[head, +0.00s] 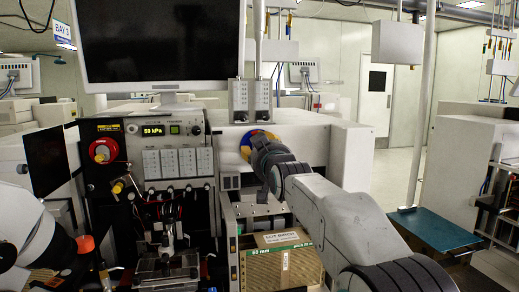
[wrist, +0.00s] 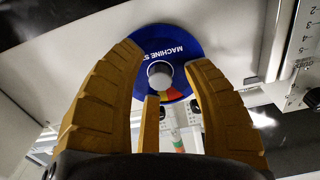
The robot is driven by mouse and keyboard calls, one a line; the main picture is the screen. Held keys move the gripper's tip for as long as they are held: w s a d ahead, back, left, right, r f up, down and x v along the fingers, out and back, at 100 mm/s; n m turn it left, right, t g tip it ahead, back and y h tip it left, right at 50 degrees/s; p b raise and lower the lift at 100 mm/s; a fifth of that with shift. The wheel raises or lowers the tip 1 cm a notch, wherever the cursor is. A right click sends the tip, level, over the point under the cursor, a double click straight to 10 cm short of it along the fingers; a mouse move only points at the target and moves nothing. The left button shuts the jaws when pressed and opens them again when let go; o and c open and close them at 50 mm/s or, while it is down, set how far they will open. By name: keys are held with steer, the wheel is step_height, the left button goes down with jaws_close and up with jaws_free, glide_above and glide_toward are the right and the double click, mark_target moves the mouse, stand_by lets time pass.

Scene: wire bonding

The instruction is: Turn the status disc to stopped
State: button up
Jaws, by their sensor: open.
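The status disc (wrist: 165,38) is a blue ring with white lettering that begins "MACHINE S" and a pale round hub in its middle. It carries a red, orange and yellow patch at its lower side. In the head view the disc (head: 245,143) sits on the pale machine front, partly hidden behind my gripper (head: 264,152). In the wrist view my gripper (wrist: 167,72) is open, its yellow-brown fingers spread to the left and right of the hub, with a further finger below it. Whether the fingers touch the disc, I cannot tell. The pointer and selected state are not readable.
A dark monitor (head: 160,42) stands above the machine. A panel with a red knob (head: 103,150) and a "59 kPa" display (head: 153,131) is left of the disc. A cardboard box (head: 280,262) sits below my arm. Open floor (head: 402,165) shows at the right back.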

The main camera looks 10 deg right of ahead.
jaws_close()
stand_by(0.5)
